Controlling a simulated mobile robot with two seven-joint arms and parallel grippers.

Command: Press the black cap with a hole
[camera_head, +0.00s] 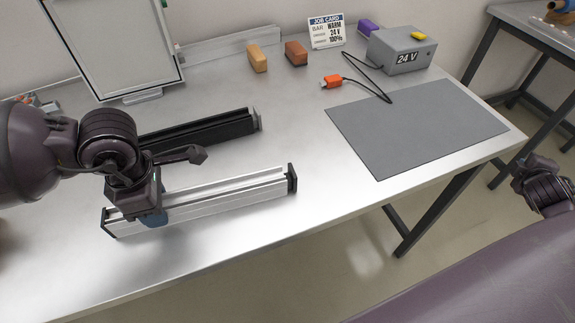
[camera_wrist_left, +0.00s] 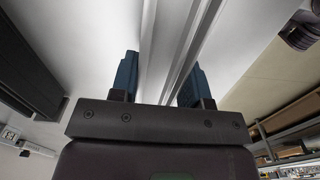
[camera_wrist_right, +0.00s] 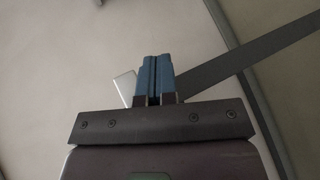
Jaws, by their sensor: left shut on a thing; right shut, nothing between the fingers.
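A silver slotted bar (camera_head: 215,195) lies along the table's front part. A black cap (camera_head: 292,178) sits on its right end and another black cap (camera_head: 109,222) on its left end. I cannot make out a hole in either. My left gripper (camera_head: 153,215) is shut on the silver bar near its left end. In the left wrist view the bar (camera_wrist_left: 170,50) runs between the blue fingers (camera_wrist_left: 158,78). My right gripper (camera_head: 528,168) is shut and empty, off the table's right front edge. Its blue fingers touch in the right wrist view (camera_wrist_right: 155,68).
A black bar (camera_head: 200,132) lies behind. An upright framed panel (camera_head: 115,45), orange block (camera_head: 257,58), brown block (camera_head: 296,53), job card (camera_head: 326,31) and grey 24 V box (camera_head: 402,50) with orange-ended cable (camera_head: 332,81) stand farther back. The grey mat (camera_head: 415,125) is bare.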

